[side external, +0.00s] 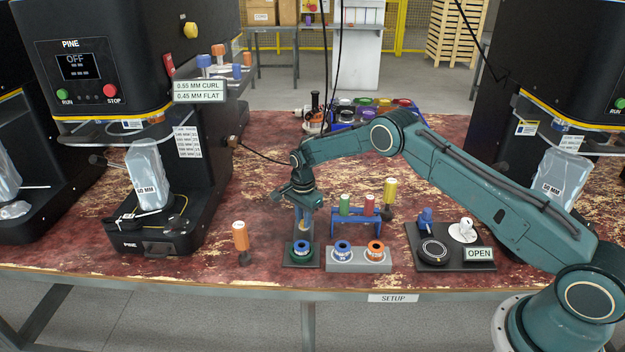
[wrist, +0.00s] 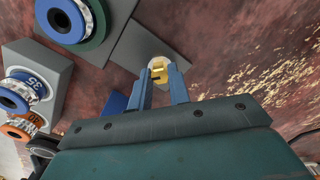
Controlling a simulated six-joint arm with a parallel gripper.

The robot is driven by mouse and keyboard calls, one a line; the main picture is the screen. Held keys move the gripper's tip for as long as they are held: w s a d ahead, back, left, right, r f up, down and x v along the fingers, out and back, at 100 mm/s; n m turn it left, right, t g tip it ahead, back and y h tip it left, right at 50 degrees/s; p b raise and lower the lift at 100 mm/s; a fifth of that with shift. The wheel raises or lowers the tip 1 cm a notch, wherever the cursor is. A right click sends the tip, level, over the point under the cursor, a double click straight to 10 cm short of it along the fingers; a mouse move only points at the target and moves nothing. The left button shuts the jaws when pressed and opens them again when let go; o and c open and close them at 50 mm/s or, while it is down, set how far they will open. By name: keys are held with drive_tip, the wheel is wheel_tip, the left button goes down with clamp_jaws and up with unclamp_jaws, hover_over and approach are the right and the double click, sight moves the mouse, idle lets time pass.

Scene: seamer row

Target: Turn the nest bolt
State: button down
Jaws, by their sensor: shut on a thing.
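My gripper (side external: 303,222) points down just behind the dark plate (side external: 287,262) that carries a green-ringed part (side external: 302,249). A pale round face shows around the fingertips, over a grey plate (wrist: 138,45). The fingers hide most of the piece, so I cannot tell how far it is turned. The green-ringed part also shows in the wrist view (wrist: 94,12), beside the fingers.
A grey block (side external: 358,267) with a blue ring and an orange ring stands to the right. Behind it is a blue rack (side external: 357,216) with green and red cylinders. An orange-topped tool (side external: 240,236) stands left. A dark board (side external: 462,261) with an OPEN sign lies right.

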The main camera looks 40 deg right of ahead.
drive_tip(key=n, duration=1.3)
drive_tip(key=shift+s+d+n, duration=0.1)
drive_tip(key=shift+n, duration=0.2)
drive_tip(key=n, duration=0.4)
drive_tip(key=shift+n, duration=2.2)
drive_tip(key=c, duration=1.3)
unclamp_jaws()
drive_tip(key=shift+r, duration=0.15)
